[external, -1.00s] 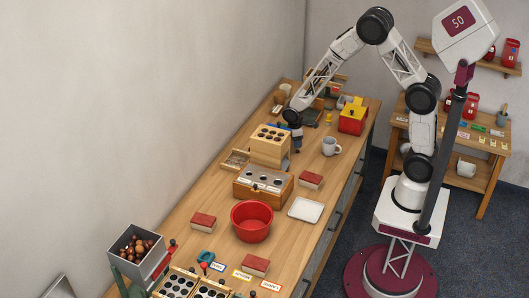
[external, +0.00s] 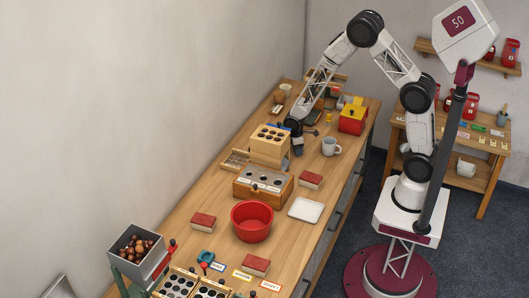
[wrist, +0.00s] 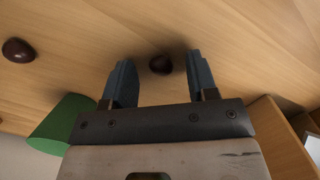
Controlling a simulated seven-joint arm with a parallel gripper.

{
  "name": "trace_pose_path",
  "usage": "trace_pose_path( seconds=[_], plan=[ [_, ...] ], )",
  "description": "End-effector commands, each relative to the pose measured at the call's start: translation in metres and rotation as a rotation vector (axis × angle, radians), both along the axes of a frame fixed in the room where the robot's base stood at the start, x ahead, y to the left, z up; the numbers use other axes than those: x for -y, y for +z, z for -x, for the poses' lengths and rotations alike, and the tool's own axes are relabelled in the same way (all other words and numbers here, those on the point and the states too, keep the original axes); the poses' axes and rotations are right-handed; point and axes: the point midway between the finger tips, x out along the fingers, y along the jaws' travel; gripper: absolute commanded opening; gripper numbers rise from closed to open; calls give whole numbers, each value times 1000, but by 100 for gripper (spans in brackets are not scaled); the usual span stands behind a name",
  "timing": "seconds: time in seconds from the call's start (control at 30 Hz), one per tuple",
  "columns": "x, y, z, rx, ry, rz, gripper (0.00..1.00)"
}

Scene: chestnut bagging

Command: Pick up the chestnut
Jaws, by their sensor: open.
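A dark brown chestnut (wrist: 161,64) lies on the wooden table. In the wrist view it sits between the tips of my gripper (wrist: 161,72), whose two blue-grey fingers stand apart on either side of it. A second chestnut (wrist: 18,50) lies farther left. In the external view my gripper (external: 298,152) is low beside the wooden box with holes; the chestnut cannot be made out there.
The wooden box with holes (external: 268,150) stands close to my gripper. A green object (wrist: 62,125) is at the left in the wrist view. A grey mug (external: 330,146) and a yellow-red box (external: 352,118) stand to the right. A hopper of chestnuts (external: 137,247) is at the near end.

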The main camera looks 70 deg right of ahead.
Motion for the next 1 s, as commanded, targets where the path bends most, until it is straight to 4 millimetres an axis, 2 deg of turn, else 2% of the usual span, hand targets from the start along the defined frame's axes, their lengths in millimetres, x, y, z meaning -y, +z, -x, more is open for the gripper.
trace_pose_path(
  seconds=[0.27,0.37,0.63,1.0],
  plan=[
    [0,0,0,0,0,0,53],
    [0,0,0,0,0,0,41],
    [0,0,0,0,0,0,0],
    [0,0,0,0,0,0,0]
  ],
)
